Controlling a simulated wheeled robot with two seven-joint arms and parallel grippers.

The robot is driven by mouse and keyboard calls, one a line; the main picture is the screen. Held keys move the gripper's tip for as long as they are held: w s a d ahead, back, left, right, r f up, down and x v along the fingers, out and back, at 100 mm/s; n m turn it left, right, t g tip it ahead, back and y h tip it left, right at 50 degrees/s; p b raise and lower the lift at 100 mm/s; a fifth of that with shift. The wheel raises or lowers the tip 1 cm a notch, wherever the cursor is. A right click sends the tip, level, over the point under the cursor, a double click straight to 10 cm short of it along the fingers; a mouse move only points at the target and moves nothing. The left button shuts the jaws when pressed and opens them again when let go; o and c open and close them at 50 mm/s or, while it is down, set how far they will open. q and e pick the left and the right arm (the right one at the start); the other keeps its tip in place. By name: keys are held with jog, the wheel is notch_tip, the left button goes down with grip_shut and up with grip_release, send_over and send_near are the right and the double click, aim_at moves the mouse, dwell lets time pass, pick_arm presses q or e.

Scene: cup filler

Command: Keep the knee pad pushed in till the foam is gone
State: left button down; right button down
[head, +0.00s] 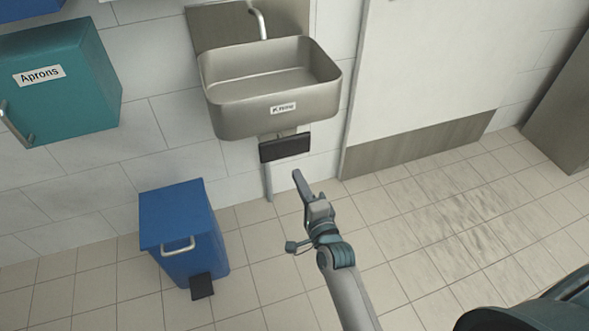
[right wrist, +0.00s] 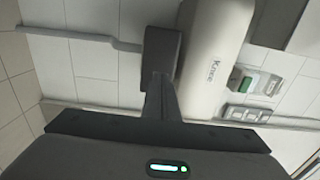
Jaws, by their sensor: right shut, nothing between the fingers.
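The dark knee pad (head: 285,147) hangs under the front of the steel sink (head: 272,120), below its label. It also shows in the right wrist view (right wrist: 161,52), beside the pale underside of the sink (right wrist: 212,50). My right gripper (head: 297,175) is shut and empty, just below and in front of the pad in the head view. In the right wrist view its closed fingers (right wrist: 157,88) point at the pad and overlap its edge; I cannot tell whether they touch. No foam or water shows in the visible part of the basin. My left gripper is out of view.
A blue pedal bin (head: 178,225) stands on the tiled floor left of the sink. A teal aprons cabinet (head: 70,95) is on the wall at the left. A pale door (head: 430,70) is to the right. The floor in front of the door is clear.

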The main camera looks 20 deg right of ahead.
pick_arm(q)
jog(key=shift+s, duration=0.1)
pick_arm(e)
jog(key=shift+s, duration=0.95)
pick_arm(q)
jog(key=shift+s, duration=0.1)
